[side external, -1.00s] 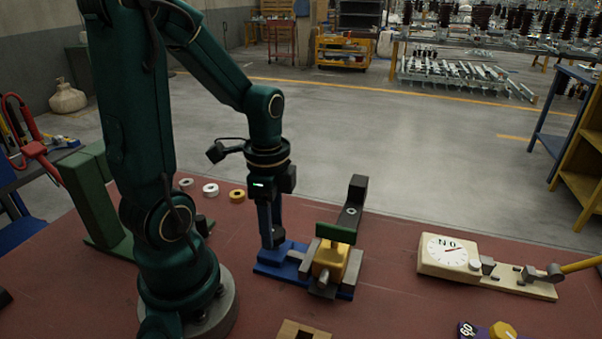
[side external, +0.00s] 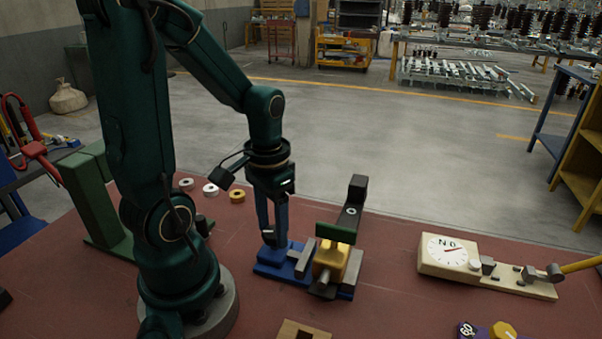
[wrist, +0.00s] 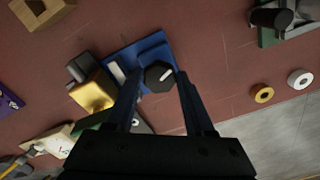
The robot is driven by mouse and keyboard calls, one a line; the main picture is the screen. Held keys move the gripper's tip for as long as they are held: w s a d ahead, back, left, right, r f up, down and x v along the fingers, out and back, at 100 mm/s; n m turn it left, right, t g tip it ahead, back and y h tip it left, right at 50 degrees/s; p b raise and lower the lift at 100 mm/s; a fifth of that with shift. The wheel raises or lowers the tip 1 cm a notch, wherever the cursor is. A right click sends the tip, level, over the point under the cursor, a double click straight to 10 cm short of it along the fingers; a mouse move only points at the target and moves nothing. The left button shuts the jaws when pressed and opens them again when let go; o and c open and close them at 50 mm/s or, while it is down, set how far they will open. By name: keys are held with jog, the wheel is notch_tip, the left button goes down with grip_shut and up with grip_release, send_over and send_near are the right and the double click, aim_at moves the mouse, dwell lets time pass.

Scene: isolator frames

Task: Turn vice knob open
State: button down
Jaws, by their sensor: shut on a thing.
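The blue vice (side external: 270,268) sits on the red table. It has grey jaws, and a yellow block (side external: 331,258) stands at them. The yellow block also shows in the wrist view (wrist: 94,92). My gripper (side external: 270,240) points down over the vice's left end. In the wrist view, the dark, many-sided vice knob (wrist: 158,77) with a white mark lies between the two fingertips of my gripper (wrist: 160,82), which is shut on it. In the side view the knob is mostly hidden by the fingers.
A dark arm with a green piece (side external: 337,232) rises by the yellow block. A dial board (side external: 448,253) lies to the right. Several rings (side external: 211,189) lie behind my arm. A wooden block with a hole (side external: 303,330) is at the front edge.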

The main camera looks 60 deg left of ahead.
jog(key=n, duration=0.7)
jog(key=shift+w+d, duration=0.1)
jog(key=shift+w, duration=0.05)
jog(key=n, duration=0.6)
jog(key=shift+n, duration=0.5)
jog(key=shift+c, duration=1.3)
grip_release()
jog(key=shift+r, duration=0.15)
jog(key=shift+r, duration=2.45)
